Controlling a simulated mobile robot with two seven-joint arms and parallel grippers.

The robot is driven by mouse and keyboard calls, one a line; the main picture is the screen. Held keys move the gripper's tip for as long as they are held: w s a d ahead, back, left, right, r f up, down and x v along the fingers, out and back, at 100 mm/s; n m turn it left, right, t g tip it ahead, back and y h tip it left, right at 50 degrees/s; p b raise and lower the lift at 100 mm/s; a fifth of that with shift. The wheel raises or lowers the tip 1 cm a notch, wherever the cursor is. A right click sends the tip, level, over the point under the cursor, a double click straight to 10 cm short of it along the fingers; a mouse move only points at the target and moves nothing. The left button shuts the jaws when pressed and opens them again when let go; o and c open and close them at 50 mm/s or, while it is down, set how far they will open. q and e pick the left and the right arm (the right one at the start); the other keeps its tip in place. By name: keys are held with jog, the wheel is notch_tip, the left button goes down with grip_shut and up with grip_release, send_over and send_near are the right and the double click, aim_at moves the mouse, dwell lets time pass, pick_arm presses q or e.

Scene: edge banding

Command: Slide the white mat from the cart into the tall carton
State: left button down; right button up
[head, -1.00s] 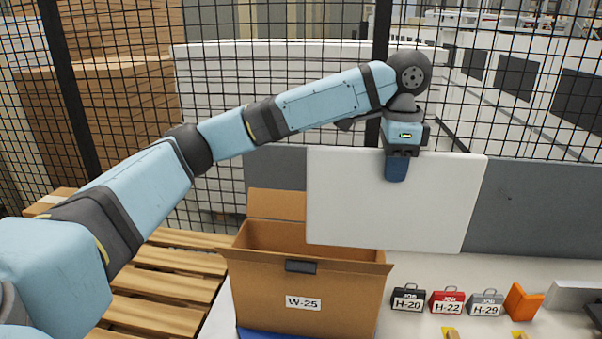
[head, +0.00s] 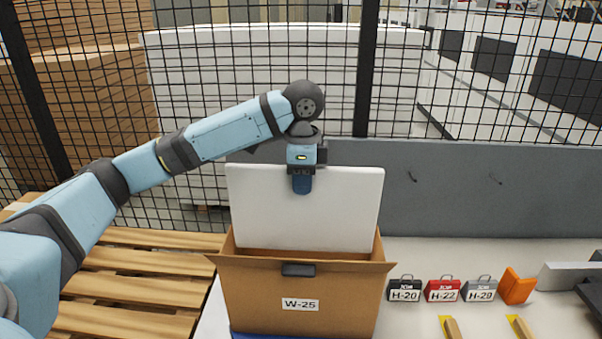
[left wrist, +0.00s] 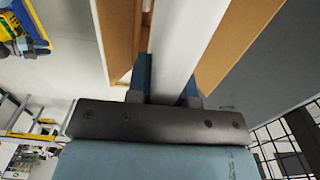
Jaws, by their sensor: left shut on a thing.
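The white mat (head: 305,212) hangs upright in the head view. My left gripper (head: 302,184) is shut on the middle of its top edge. The mat's lower edge is hidden behind the front wall of the tall carton (head: 255,292), labelled W-25, so its bottom appears to be inside the opening. In the left wrist view the mat (left wrist: 180,40) runs edge-on between the fingers of my left gripper (left wrist: 165,80), with brown carton walls (left wrist: 235,40) on both sides of it. My right gripper is not in view.
Small job boxes H-20 (head: 404,290), H-22 (head: 442,290) and H-29 (head: 480,290) stand right of the carton, with an orange item (head: 517,287) beside them. A wooden pallet (head: 140,287) lies left. A grey panel (head: 470,190) and mesh fence stand behind.

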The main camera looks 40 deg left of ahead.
pick_arm(q)
notch_tip(320, 180, down, 4)
send_over(301, 249)
jog(key=w, duration=0.1)
jog(key=f, duration=0.4)
jog(key=shift+a, duration=0.35)
jog(key=shift+f, duration=2)
notch_tip(301, 249, down, 3)
jog(key=shift+r, duration=0.15)
notch_tip(301, 249, down, 3)
jog(key=b, duration=0.4)
jog(key=shift+r, duration=0.1)
jog(key=f+b, duration=0.1)
jog(key=b, duration=0.1)
jog(key=shift+f+b, duration=0.35)
notch_tip(301, 249, down, 7)
jog(key=p, duration=0.2)
jog(key=shift+f, duration=0.2)
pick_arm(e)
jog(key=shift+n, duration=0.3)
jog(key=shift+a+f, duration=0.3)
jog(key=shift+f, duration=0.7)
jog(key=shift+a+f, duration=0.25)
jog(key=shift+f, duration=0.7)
